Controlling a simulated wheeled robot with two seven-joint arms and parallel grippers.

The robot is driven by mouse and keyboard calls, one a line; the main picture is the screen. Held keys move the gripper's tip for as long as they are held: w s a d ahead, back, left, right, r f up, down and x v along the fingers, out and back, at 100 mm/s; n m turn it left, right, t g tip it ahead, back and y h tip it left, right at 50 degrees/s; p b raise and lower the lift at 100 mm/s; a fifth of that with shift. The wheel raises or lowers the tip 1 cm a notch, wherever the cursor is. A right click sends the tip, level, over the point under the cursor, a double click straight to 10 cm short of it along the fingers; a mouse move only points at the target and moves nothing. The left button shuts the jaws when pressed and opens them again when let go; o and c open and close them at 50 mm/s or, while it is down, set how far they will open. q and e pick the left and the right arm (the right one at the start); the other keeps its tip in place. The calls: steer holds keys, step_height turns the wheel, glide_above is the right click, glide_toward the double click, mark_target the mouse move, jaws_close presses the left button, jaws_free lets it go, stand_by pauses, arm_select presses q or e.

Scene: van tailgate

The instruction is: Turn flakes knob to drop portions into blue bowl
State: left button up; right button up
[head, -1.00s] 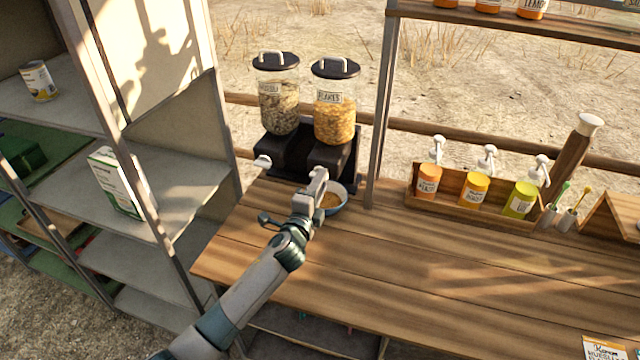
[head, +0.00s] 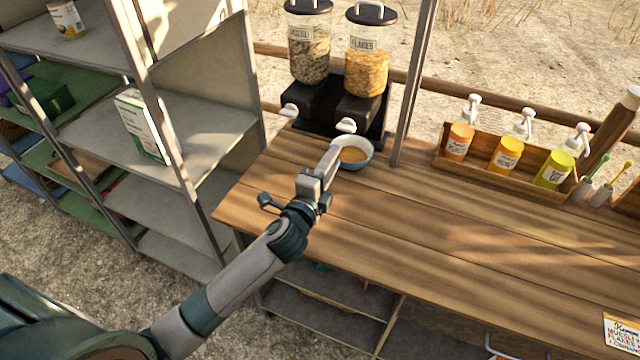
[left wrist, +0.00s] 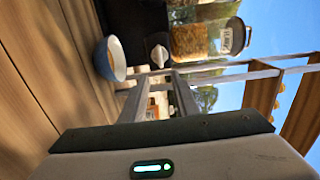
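The flakes dispenser (head: 367,72) stands at the back of the table, a clear canister of orange flakes with a black lid. Its white knob (head: 346,125) faces me below the canister and also shows in the left wrist view (left wrist: 158,53). The blue bowl (head: 366,163), white inside, sits on the table below the knob and holds tan-orange contents; it also shows in the left wrist view (left wrist: 119,59). My left gripper (head: 331,158) is in front of the bowl, apart from the knob. Its fingers (left wrist: 160,88) have an empty gap. My right gripper is out of view.
The muesli dispenser (head: 308,50) with its white knob (head: 289,111) stands left of the flakes. A metal post (head: 411,85) rises just right of them. A wooden rack (head: 480,168) holds pump bottles. Shelving (head: 200,130) stands left. The table's middle is clear.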

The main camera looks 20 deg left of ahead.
arm_select(q)
steer(key=s+b, duration=0.1)
steer(key=s, duration=0.5)
steer(key=shift+s, duration=0.4)
steer(key=shift+a, duration=0.1)
